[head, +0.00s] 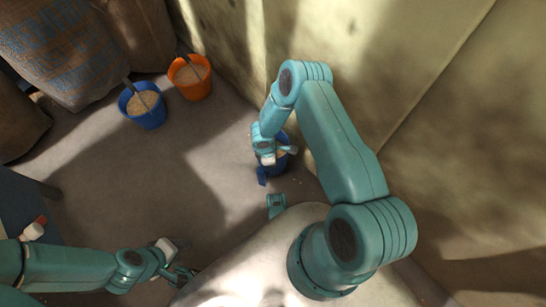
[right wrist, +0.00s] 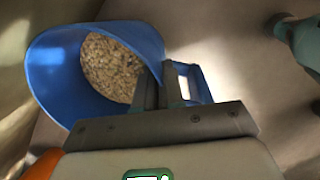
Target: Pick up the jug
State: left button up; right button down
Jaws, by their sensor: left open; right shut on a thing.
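The blue jug (right wrist: 52,75) holds pale grain (right wrist: 110,65) in the right wrist view. Its handle (right wrist: 201,82) is between the jaws of my right gripper (right wrist: 163,90). In the head view the jug (head: 263,175) is largely hidden under my right gripper (head: 278,155), near the wall. My right gripper is shut on the handle. I cannot tell whether the jug touches the floor. My left gripper (head: 184,258) is open and empty at the lower left, well apart from the jug.
A blue bucket (head: 146,117) and an orange bucket (head: 192,85), both with grain, stand on the floor. Large sacks (head: 68,50) stand at the upper left. A wall (head: 370,45) rises close to the right. A red and white item (head: 36,229) is at the left edge. The floor's middle is clear.

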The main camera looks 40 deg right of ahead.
notch_tip(320, 180, up, 6)
jog(key=p, duration=0.2)
jog(key=s+a+p, duration=0.1)
jog(key=a+p, duration=0.1)
jog(key=a, duration=1.7)
jog(key=shift+s+a+f+p, duration=0.15)
jog(key=shift+f+p, duration=0.15)
jog(key=shift+p, duration=0.05)
